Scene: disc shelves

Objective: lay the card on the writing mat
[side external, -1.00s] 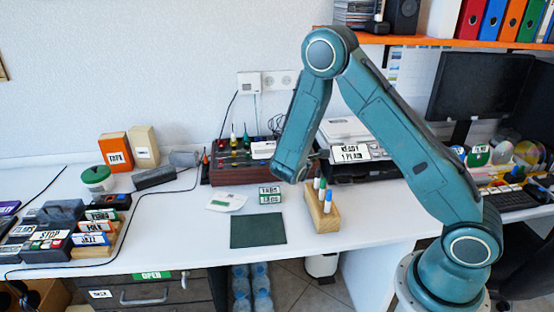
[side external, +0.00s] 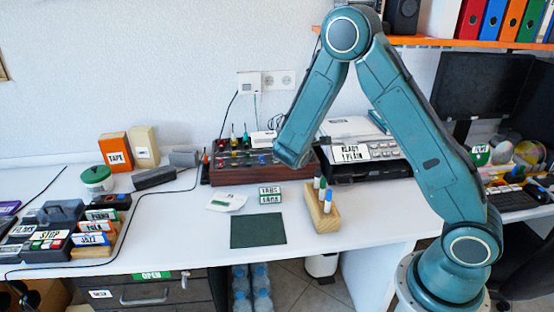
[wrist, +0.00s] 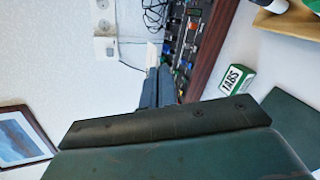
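The writing mat (side external: 258,230) is a dark green square lying flat and bare near the desk's front edge; part of it shows at the right of the wrist view (wrist: 293,112). My gripper (wrist: 157,73) points away from the side camera, and its fingers are mostly hidden there behind my arm. In the wrist view the two fingers are close together, with the white card (wrist: 152,54) sticking out past their tips. The card also shows in the side view (side external: 262,139), held up in front of the rack of tools, well above and behind the mat.
Behind the mat lie a white packet (side external: 226,201) and a small TABS box (side external: 270,194). A wooden block (side external: 322,213) with upright markers stands right of the mat. The dark red rack (side external: 232,175) and a printer (side external: 360,165) stand behind.

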